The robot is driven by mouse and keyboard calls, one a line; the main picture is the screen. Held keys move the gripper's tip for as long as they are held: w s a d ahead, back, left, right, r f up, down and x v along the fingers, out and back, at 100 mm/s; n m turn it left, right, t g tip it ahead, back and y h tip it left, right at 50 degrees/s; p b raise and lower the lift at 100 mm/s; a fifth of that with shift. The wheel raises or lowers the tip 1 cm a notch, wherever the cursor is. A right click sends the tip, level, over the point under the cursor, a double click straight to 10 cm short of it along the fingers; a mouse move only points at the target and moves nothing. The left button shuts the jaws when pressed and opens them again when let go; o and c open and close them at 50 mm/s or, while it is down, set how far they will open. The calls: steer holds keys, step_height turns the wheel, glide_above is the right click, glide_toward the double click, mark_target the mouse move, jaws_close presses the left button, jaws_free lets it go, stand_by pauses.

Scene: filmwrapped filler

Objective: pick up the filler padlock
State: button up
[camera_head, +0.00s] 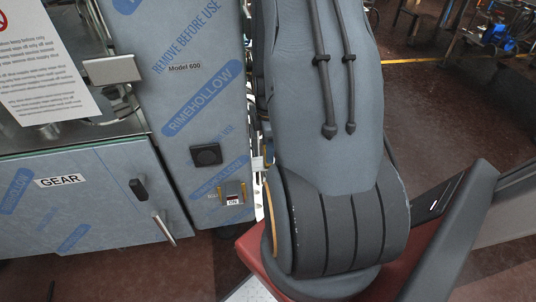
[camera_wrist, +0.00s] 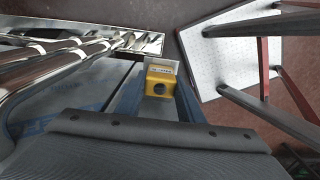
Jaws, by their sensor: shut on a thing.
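The filler padlock (camera_wrist: 160,83) shows in the wrist view as a small yellow block with a dark round spot and a pale label on its face. My gripper (camera_wrist: 160,78) is shut on it, with one finger at its left side and one at its right. The padlock's far side and shackle cannot be made out. In the head view my arm fills the middle, and I cannot make out the gripper or the padlock there.
In the head view, a film-wrapped machine (camera_head: 190,100) and a cabinet marked GEAR (camera_head: 85,205) with a protruding handle (camera_head: 163,228) stand left of my arm.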

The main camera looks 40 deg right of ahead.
steer(key=shift+r, duration=0.1)
steer(key=shift+r, duration=0.9)
steer(key=r, duration=0.1)
steer(key=r+b, duration=0.1)
steer(key=r, duration=0.3)
steer(key=shift+s+d, duration=0.15)
steer(key=shift+d, duration=0.15)
steer(key=s+d+b, duration=0.3)
steer(key=s+d, duration=0.6)
steer(key=d, duration=0.5)
steer(key=shift+d, duration=0.4)
steer(key=shift+s, duration=0.1)
